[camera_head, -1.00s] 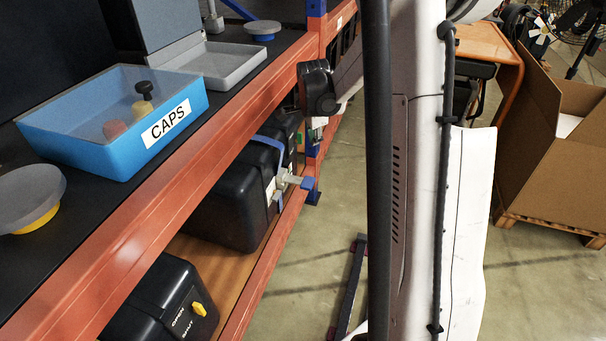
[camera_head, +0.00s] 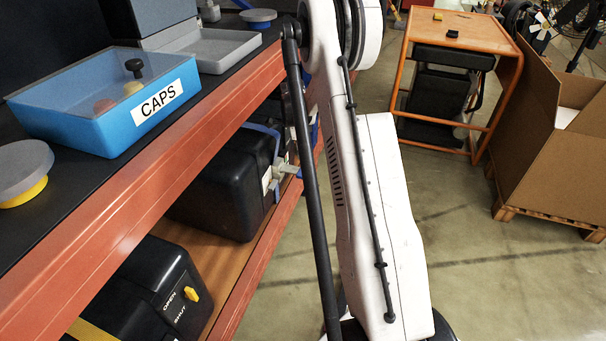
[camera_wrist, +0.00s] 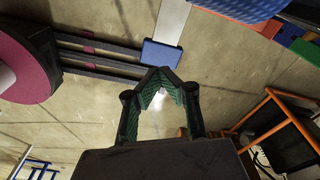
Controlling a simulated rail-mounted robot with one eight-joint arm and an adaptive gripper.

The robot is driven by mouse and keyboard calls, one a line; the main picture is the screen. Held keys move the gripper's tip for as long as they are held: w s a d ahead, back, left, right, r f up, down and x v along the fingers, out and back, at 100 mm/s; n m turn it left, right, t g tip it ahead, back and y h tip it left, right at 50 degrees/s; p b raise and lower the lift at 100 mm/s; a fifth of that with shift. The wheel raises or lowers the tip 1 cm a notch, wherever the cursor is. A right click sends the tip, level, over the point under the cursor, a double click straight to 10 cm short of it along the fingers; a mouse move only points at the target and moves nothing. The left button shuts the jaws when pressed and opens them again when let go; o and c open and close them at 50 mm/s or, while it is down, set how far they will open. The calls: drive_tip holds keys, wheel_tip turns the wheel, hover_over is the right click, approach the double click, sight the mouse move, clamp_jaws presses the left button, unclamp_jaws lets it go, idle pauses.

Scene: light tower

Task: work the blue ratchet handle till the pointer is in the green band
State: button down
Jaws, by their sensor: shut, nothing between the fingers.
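The blue ratchet handle (camera_head: 297,170) projects from a metal ratchet on the blue strap around a black case, on the lower shelf in the head view. It is small there and partly covered by my arm. No pointer or green band can be made out. My gripper (camera_wrist: 158,76) shows in the wrist view, shut and empty, its green-padded fingers bent together at the tips above the concrete floor. A blue block at the end of a pale strip (camera_wrist: 178,18) lies beyond the fingertips; I cannot tell whether it is the handle. My gripper is hidden in the head view.
An orange shelf beam (camera_head: 190,160) runs along the left, with a blue CAPS bin (camera_head: 75,118) above and a black box with a yellow knob (camera_head: 190,294) below. An orange cart (camera_head: 462,28) and a cardboard box (camera_head: 550,150) stand right. Floor between is open.

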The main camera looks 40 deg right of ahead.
sight(302, 171)
drive_tip(key=shift+s+d+f+b, duration=0.15)
drive_tip(key=shift+f+b, duration=0.65)
drive_tip(key=shift+f, duration=0.95)
drive_tip(key=shift+s+d+f+b, duration=0.1)
drive_tip(key=shift+f+b, duration=0.65)
drive_tip(key=shift+f, duration=1.05)
drive_tip(key=shift+f+b, duration=1.3)
drive_tip(key=shift+f, duration=0.85)
